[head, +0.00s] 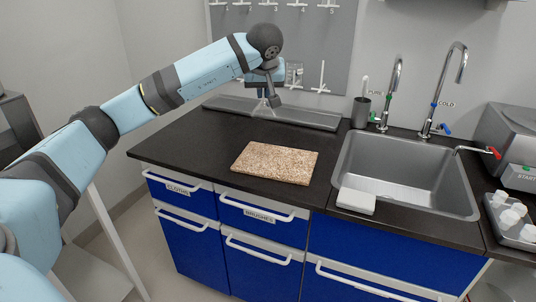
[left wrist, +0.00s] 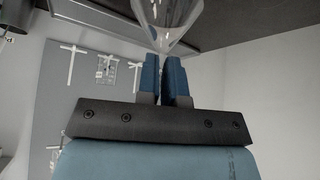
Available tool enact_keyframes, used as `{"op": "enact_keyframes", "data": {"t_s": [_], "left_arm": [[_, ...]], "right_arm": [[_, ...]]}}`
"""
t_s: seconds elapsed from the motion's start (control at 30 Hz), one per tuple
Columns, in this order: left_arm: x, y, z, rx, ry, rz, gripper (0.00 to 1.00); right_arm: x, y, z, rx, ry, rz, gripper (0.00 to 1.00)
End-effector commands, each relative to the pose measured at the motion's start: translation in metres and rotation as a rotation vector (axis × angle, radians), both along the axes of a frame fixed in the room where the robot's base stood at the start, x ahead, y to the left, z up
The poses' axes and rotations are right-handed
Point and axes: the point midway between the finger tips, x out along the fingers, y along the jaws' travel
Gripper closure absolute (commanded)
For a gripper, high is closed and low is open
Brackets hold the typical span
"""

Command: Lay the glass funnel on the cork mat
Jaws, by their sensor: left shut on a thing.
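The glass funnel (left wrist: 168,18) is clear and shows at the top of the left wrist view, between my blue fingertips. In the head view it is only a faint, see-through shape (head: 262,108) below my gripper. My left gripper (head: 270,98) is shut on the funnel and holds it over the back part of the counter, behind the mat. It also shows in the left wrist view (left wrist: 163,78). The cork mat (head: 275,162) is a speckled tan rectangle lying flat on the black counter, with nothing on it. My right gripper is not in view.
A grey tray (head: 310,117) runs along the wall behind the mat, under a grey pegboard (head: 330,40). A sink (head: 400,170) with taps and a white block (head: 356,201) are to the right. The counter left of the mat is clear.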

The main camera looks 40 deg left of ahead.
Motion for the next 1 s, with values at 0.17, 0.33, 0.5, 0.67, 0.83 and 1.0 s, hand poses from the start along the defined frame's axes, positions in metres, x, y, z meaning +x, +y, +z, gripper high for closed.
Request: {"op": "enact_keyframes", "data": {"t_s": [0.17, 0.33, 0.5, 0.67, 0.83, 1.0], "left_arm": [[-0.001, 0.0, -0.055, 0.001, 0.004, -0.001, 1.0], [-0.001, 0.0, -0.095, 0.001, 0.002, -0.001, 1.0], [0.0, 0.0, -0.115, 0.001, 0.001, -0.002, 1.0], [0.0, 0.0, -0.125, 0.001, -0.001, -0.002, 1.0], [-0.001, -0.001, -0.152, 0.0, 0.001, -0.002, 1.0], [0.0, 0.0, -0.16, 0.001, -0.002, -0.001, 1.0]], "right_arm": [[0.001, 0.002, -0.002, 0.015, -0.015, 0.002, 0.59], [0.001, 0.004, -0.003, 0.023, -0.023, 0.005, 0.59], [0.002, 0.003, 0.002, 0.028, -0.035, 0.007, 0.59], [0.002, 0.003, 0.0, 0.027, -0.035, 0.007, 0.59], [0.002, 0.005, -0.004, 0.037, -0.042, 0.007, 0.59], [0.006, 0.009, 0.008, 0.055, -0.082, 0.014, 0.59]]}}
